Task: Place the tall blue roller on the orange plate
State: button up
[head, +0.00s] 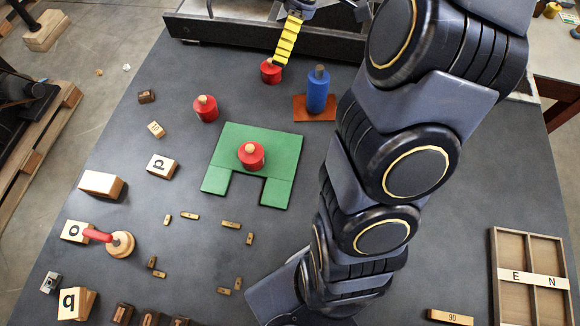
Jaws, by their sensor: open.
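The tall blue roller (318,95) stands upright on the orange plate (300,112), at the upper middle of the head view. My gripper (314,58) is open at the top of the view, near the roller's top. One finger with a yellow ridged face shows to the left of the roller, apart from it. The other finger is mostly hidden by my arm or cut off by the frame. My arm also comes close to the plate's right side.
Red rollers stand behind the plate's left side (271,72), farther left (206,109) and on a green board (280,152). Lettered blocks and small type pieces lie at left and front. A wooden tray (497,262) lies at lower right.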

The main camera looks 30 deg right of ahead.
jog(key=s+a+r+m+g, duration=0.1)
jog(key=s+a+r+m, duration=0.15)
jog(key=s+a, duration=0.5)
jog(key=s+a+m+g+h, duration=0.1)
jog(key=s+a+m+h, duration=0.1)
jog(key=s, duration=0.6)
jog(key=s+a+m+h, duration=0.1)
jog(key=s+a+m, duration=0.3)
jog(key=s, duration=0.3)
jog(key=shift+s+a+r+m+g+h, duration=0.15)
jog(key=shift+s+a+m+g+h, duration=0.25)
jog(key=shift+a, duration=0.15)
